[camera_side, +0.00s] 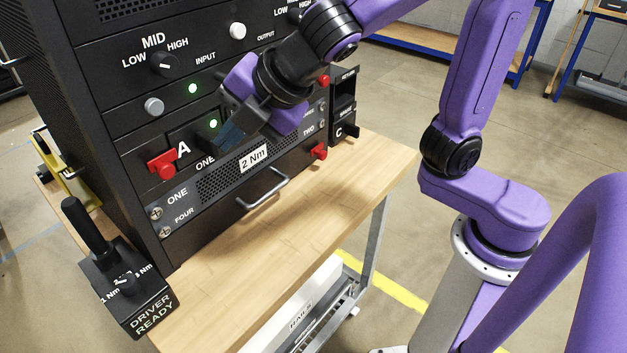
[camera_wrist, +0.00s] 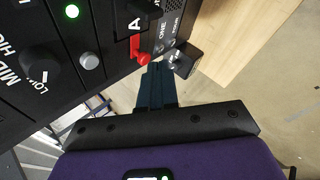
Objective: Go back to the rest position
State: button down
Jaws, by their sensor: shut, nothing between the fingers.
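My gripper (camera_side: 228,134) is in front of the black rack (camera_side: 82,75), close to the panel marked A. In the side view the purple and black wrist hides part of that panel. In the wrist view the dark blue fingers (camera_wrist: 156,68) are together with nothing between them. Their tips appear close to a red latch (camera_wrist: 141,52) beside the letter A. I cannot tell whether they touch it. The same latch shows in the side view (camera_side: 163,163), left of the fingers.
The wooden bench top (camera_side: 300,215) is clear in front of the rack. A black driver station (camera_side: 128,290) with an upright handle (camera_side: 85,225) stands at its left corner. A metal handle (camera_side: 262,193) and another red latch (camera_side: 319,151) stick out of the rack.

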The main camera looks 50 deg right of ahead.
jog(key=s+d+f+m+g+h, duration=0.1)
jog(key=s+d+f+m+g, duration=0.2)
jog(key=s+d, duration=0.6)
jog(key=s+d+f+m+g+h, duration=0.1)
jog(key=s+d+f+m+g, duration=0.3)
jog(key=s+d+f+m, duration=0.3)
jog(key=s+d+f, duration=0.1)
jog(key=s+d, duration=0.2)
jog(key=d, duration=0.1)
jog(key=shift+d+f+g+h, duration=0.2)
jog(key=shift+f+g+h, duration=0.05)
jog(key=shift+g+h, duration=0.05)
